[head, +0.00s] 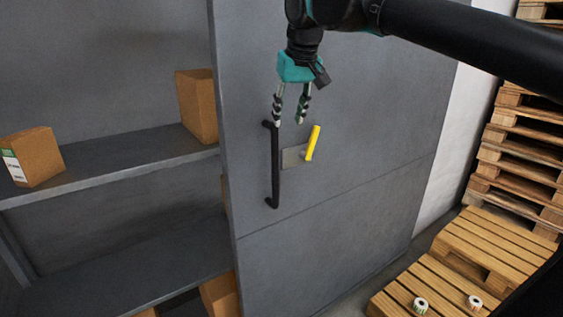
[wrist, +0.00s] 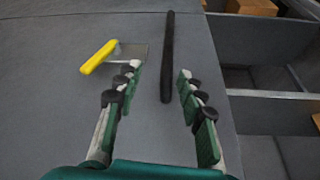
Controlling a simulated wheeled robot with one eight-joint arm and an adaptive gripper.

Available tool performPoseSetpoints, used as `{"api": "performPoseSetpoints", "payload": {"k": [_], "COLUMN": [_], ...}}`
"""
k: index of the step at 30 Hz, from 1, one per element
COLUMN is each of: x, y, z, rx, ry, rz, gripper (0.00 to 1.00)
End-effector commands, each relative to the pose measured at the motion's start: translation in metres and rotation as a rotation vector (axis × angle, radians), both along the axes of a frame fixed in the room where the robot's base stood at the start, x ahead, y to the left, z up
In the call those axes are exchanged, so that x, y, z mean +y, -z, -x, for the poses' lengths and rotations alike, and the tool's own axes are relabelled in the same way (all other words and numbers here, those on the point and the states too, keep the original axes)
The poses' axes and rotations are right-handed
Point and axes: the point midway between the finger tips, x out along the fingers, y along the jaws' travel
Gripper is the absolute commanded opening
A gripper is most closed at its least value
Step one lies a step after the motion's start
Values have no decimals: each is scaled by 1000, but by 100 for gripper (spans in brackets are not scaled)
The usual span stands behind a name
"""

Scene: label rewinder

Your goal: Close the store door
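The grey store door (head: 350,110) stands open, with shelves showing to its left. Its black vertical bar handle (head: 275,170) is near the door's left edge. A yellow lever (head: 313,143) on a small metal plate sits just right of the bar. My gripper (head: 289,122) is open, at the height of the bar's upper end in the head view. In the wrist view my gripper (wrist: 160,70) has its fingers apart, with the black bar (wrist: 168,60) showing between and beyond them. I cannot tell whether the bar lies within their grasp. The yellow lever (wrist: 98,57) is left of the fingers there.
Cardboard boxes (head: 32,157) and (head: 197,105) stand on the shelf (head: 120,160) left of the door. Wooden pallets (head: 450,265) are at the lower right, with two small rolls (head: 420,305) on them. A taller pallet stack (head: 515,140) stands behind.

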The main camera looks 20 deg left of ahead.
Motion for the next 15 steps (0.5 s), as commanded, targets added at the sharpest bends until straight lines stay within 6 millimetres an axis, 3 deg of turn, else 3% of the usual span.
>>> {"api": "performPoseSetpoints", "payload": {"k": [3, 6, 15], "x": [11, 13, 24], "y": [-16, -16, 27], "z": [11, 12, -2], "rx": [-1, -1, -1], "ry": [-25, -28, -28], "rz": [0, -1, 0], "gripper": [39, 39, 39]}}
